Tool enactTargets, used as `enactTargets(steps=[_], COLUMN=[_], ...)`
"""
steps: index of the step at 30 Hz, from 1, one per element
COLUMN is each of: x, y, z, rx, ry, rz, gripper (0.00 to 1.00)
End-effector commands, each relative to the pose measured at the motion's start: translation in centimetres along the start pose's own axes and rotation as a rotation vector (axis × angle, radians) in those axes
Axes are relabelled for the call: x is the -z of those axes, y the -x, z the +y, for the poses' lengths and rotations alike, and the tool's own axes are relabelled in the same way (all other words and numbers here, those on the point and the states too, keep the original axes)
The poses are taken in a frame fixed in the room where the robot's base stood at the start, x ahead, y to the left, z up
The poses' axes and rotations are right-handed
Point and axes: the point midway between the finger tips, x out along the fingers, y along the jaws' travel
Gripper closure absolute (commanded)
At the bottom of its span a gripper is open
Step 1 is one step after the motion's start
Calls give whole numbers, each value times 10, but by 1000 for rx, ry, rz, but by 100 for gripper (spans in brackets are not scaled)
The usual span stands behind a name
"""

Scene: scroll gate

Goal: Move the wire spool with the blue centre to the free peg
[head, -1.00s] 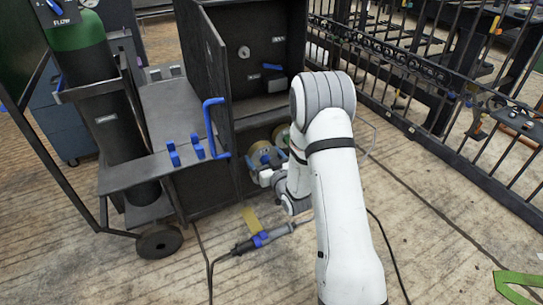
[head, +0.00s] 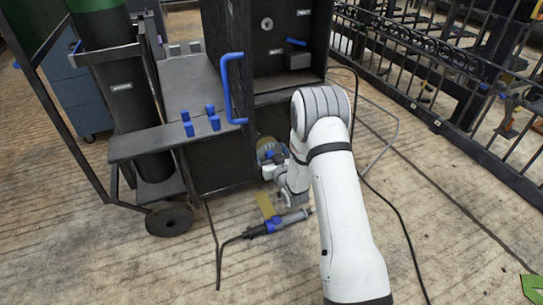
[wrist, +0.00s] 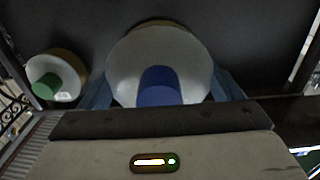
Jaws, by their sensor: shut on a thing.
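The wire spool with the blue centre (wrist: 159,85) fills the middle of the wrist view, its pale round flange facing me. My gripper (wrist: 164,92) is shut on it, with blue fingers showing at both sides of the flange. In the head view the spool (head: 266,144) shows only in part, low in the dark cabinet's lower opening, with my gripper (head: 270,157) at it. A second spool with a green centre (wrist: 57,78) is to the left in the wrist view, apart from my gripper. I cannot see a free peg.
The dark cabinet (head: 215,160) has an open door with a blue handle (head: 230,88). A black iron gate (head: 440,65) stands at the right. The floor at front right is mostly clear.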

Motion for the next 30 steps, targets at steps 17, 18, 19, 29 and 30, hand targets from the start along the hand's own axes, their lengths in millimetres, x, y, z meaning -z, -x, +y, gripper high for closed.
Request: enactTargets(steps=[17, 18, 19, 29, 30], x=[3, 3, 3, 2, 2], y=[-44, -45, -46, -49, -49], z=[0, 0, 0, 0, 0], rx=[0, 0, 0, 0, 0], ry=[0, 0, 0, 0, 0], rz=[7, 6, 6, 6, 6], gripper=[54, 54, 54, 54, 54])
